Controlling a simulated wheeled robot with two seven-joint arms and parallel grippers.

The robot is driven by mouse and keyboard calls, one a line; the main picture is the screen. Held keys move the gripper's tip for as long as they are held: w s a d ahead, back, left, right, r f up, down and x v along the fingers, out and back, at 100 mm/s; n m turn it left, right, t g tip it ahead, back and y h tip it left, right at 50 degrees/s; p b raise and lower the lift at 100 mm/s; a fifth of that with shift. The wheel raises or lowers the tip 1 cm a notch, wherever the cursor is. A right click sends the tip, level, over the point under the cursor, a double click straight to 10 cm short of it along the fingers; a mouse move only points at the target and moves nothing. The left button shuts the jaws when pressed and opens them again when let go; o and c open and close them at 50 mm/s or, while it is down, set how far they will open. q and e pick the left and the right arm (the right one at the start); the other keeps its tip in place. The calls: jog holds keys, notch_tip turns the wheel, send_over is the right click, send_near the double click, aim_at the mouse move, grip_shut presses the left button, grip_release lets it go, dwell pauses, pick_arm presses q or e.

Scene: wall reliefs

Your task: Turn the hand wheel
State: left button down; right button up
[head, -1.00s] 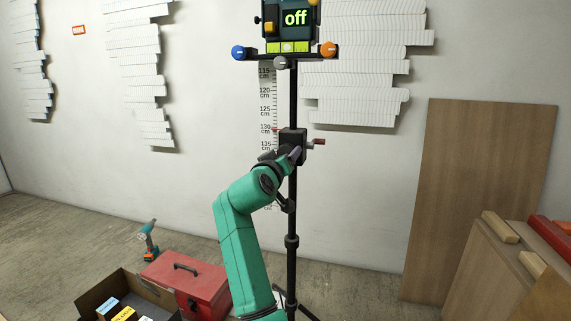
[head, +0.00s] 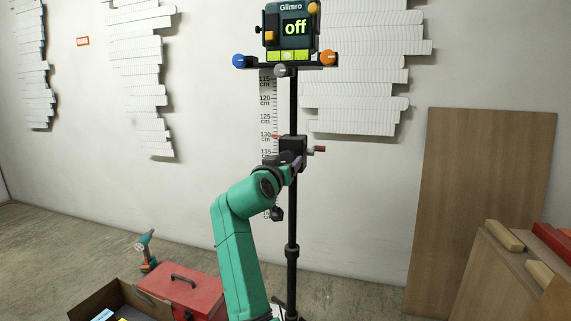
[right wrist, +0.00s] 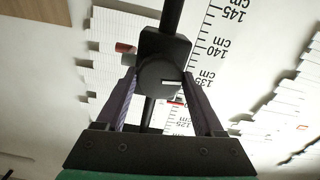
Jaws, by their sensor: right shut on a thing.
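The hand wheel (right wrist: 158,76) is a round dark disc with a small white mark, on the front of a black block (head: 293,147) on the upright pole. In the right wrist view it sits between the two fingers of my right gripper (right wrist: 160,72), which is shut on it. In the head view my right gripper (head: 295,164) reaches the block from below and hides the wheel. A red-ended lever (head: 319,149) sticks out to the block's right, and a red pointer (head: 277,136) sits at its left near 130 cm. My left gripper is not in view.
A display box (head: 292,30) reading "off" tops the pole, with coloured knobs on a bar below it. A printed scale (head: 266,117) is on the wall behind. A red toolbox (head: 181,291) and a drill (head: 147,250) are on the floor at left; wooden boards (head: 480,190) lean at right.

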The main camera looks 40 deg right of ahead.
jog(key=shift+r, duration=0.25)
jog(key=o, duration=1.4)
jog(key=shift+f, duration=0.15)
